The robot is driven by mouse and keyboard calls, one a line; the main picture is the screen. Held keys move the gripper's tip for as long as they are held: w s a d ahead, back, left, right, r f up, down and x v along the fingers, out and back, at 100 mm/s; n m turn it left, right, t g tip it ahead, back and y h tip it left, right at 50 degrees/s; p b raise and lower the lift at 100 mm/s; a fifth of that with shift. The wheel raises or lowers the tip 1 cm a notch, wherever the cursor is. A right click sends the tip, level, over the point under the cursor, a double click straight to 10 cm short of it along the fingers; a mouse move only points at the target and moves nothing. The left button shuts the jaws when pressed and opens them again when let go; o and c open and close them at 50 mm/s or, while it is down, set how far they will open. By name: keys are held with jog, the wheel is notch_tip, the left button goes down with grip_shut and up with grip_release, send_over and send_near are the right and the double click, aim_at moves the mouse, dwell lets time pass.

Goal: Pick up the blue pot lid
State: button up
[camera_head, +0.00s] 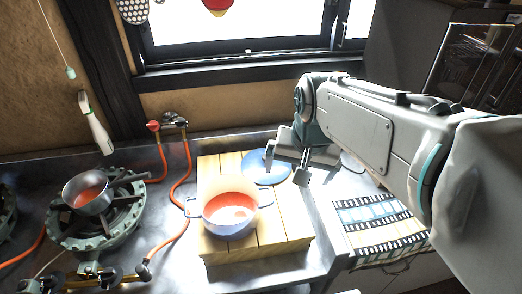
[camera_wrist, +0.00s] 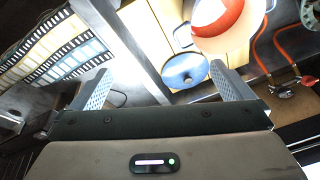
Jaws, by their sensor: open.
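The blue pot lid (camera_head: 262,166) is a round blue disc at the back right corner of a wooden board, behind the pot. My gripper (camera_head: 286,170) is just right of the lid in the head view, and part of the lid's right side is close to or behind a finger. In the wrist view my gripper (camera_wrist: 165,92) is open with nothing between its fingers. I cannot tell if a finger touches the lid.
A blue-white pot (camera_head: 231,222) with red contents stands on the wooden board (camera_head: 285,235). A patterned cloth (camera_head: 380,225) hangs at the right counter edge. A small saucepan (camera_head: 90,192) sits on a gas burner at left. Orange hoses (camera_head: 184,190) run beside the board; the window wall is behind.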

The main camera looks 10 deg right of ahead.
jog(key=w+f+m+g+b, duration=0.1)
jog(key=w+f+m+b, duration=0.1)
jog(key=w+m, duration=1.15)
jog(key=w+f+m+g+b, duration=0.1)
jog(key=w+f+m, duration=0.4)
jog(key=w, duration=0.4)
jog(key=w+f+m+g+b, duration=0.15)
jog(key=w+f+m, duration=0.3)
jog(key=w, duration=0.45)
jog(key=shift+t, duration=0.25)
notch_tip(320, 180, down, 9)
jog(key=shift+s+a+r, duration=0.1)
jog(key=shift+r, duration=0.05)
jog(key=shift+s+a+f+p, duration=0.1)
jog(key=shift+f+p, duration=0.35)
jog(key=shift+f, duration=0.95)
jog(key=shift+s+a+f+p, duration=0.1)
jog(key=shift+f+p, duration=0.3)
jog(key=shift+f, duration=1)
